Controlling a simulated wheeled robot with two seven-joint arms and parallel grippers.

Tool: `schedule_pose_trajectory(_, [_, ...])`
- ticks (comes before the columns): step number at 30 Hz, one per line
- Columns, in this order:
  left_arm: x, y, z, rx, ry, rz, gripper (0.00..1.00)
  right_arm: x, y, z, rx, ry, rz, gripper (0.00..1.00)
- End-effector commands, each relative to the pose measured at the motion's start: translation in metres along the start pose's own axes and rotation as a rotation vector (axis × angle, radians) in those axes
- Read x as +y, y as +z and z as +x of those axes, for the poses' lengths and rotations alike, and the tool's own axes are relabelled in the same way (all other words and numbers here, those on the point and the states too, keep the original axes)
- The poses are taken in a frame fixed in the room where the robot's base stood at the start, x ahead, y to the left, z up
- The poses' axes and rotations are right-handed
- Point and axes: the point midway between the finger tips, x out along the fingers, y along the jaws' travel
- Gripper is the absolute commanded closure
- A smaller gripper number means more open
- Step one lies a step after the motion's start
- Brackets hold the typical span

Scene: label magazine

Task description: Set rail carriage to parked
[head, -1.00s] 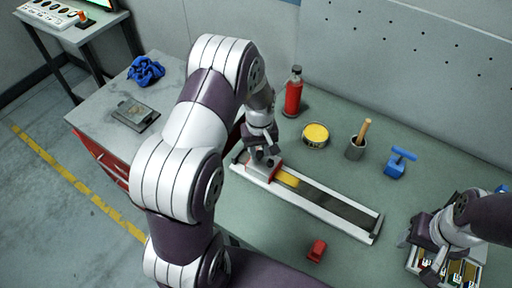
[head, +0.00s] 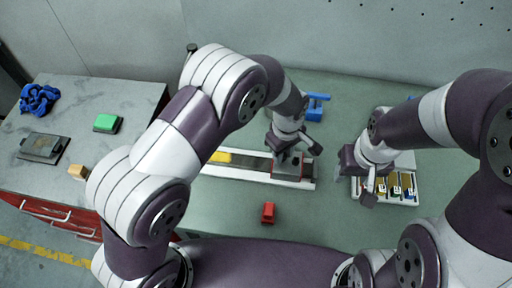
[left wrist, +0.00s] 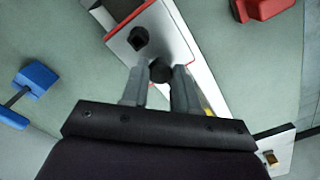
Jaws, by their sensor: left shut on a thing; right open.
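The rail (head: 256,176) is a long pale-edged track with a dark middle and a yellow stretch (head: 224,157) towards its left. The rail carriage (head: 286,170), a grey-topped block with red sides, sits on the track near its right end. In the left wrist view the carriage's top plate (left wrist: 165,32) shows two dark knobs. My left gripper (head: 290,153) is over the carriage, its fingers (left wrist: 160,78) shut on one dark knob (left wrist: 160,70). My right gripper (head: 366,184) is open and empty, at the left side of the label tray.
The label tray (head: 411,198) with several colored labelled pieces lies right of the rail. A small red block (head: 268,212) lies in front of it, and a blue-handled object (head: 317,106) stands behind. A green button box (head: 107,123) and blue cloth (head: 38,99) are on the left bench.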

Motion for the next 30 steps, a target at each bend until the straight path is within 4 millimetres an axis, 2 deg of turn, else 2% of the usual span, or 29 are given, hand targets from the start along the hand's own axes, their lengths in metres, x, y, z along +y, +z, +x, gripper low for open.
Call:
schedule_pose_trajectory(6, [0.020, 0.018, 0.000, 0.001, 0.003, 0.001, 1.00, 0.000, 0.000, 0.003, 0.000, 0.000, 0.000, 0.46])
schedule_pose_trajectory(21, [0.026, 0.025, -0.001, 0.000, 0.005, 0.000, 1.00, 0.000, 0.000, 0.004, 0.000, 0.000, 0.000, 0.46])
schedule_pose_trajectory(22, [0.026, 0.025, -0.001, 0.000, 0.005, 0.000, 0.64, 0.000, 0.000, 0.004, 0.000, 0.000, 0.000, 0.46])
schedule_pose_trajectory(23, [0.026, 0.024, -0.001, 0.000, 0.005, 0.000, 0.60, 0.000, 0.000, 0.004, 0.000, 0.000, 0.000, 0.46])
schedule_pose_trajectory(30, [0.025, 0.024, 0.000, 0.000, 0.002, 0.001, 0.60, 0.000, 0.000, 0.004, 0.000, 0.000, 0.000, 0.46])
